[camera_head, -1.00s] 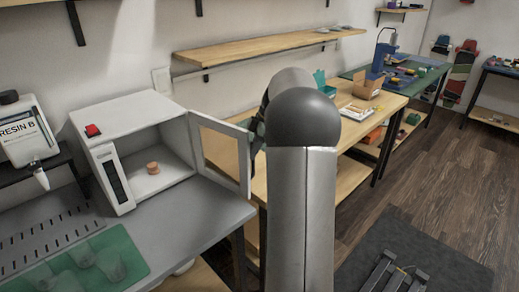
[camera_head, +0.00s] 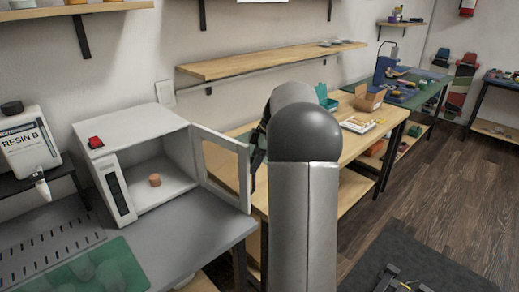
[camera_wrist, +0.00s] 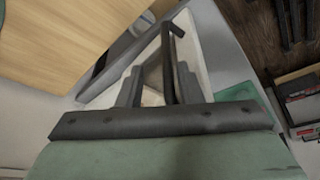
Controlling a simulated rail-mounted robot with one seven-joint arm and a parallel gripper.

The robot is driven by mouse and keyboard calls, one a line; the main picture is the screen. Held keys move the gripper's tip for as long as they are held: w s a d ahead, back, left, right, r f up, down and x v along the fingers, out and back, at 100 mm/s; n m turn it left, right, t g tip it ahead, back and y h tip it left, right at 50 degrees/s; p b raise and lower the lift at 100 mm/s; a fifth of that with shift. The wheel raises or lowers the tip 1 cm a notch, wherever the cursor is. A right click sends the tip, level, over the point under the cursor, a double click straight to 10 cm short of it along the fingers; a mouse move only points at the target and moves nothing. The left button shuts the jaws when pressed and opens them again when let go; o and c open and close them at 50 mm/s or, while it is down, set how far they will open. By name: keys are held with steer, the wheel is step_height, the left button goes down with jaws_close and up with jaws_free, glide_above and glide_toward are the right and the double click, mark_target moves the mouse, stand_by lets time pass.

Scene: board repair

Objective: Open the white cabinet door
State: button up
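The white cabinet (camera_head: 130,133) stands on the grey bench at left in the head view, its front open. Its framed door (camera_head: 224,168) is swung out to the right, with a see-through panel. A small brown cylinder (camera_head: 154,180) sits inside. My gripper is mostly hidden behind my arm in the head view, by the door's free edge. In the wrist view, my gripper (camera_wrist: 158,75) has its two grey fingers apart. A dark bar (camera_wrist: 168,50), seemingly the door handle, runs between them, nearer the right finger. I cannot tell whether they touch.
A resin dispenser (camera_head: 27,140) stands left of the cabinet. A green mat (camera_head: 130,270) with clear cups lies on the bench in front. A wooden table (camera_head: 350,145) with a cardboard box (camera_head: 369,97) is behind my arm. The floor at right is mostly clear.

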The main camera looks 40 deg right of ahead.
steer(key=p+v, duration=0.3)
steer(key=v, duration=1.4)
steer(key=shift+r, duration=0.2)
steer(key=shift+a, duration=0.1)
steer(key=s+a+f+m+g+h+p, duration=0.1)
steer(key=s+a+m+p, duration=0.15)
steer(key=a, duration=0.85)
steer(key=s+a+f+m+g+h+p, duration=0.1)
steer(key=s+a+m+p, duration=0.15)
steer(key=a, duration=0.95)
steer(key=s+a+f+m+p, duration=0.2)
steer(key=s+a+f, duration=0.3)
steer(key=s, duration=0.3)
steer(key=s+a+f+m+h+p, duration=0.1)
steer(key=s+a+f+m, duration=0.3)
steer(key=s+a, duration=0.2)
steer(key=s, duration=0.2)
steer(key=shift+s+a+f+h+p, duration=0.3)
steer(key=shift+s+a+f+p, duration=0.05)
steer(key=shift+s+a+f, duration=0.05)
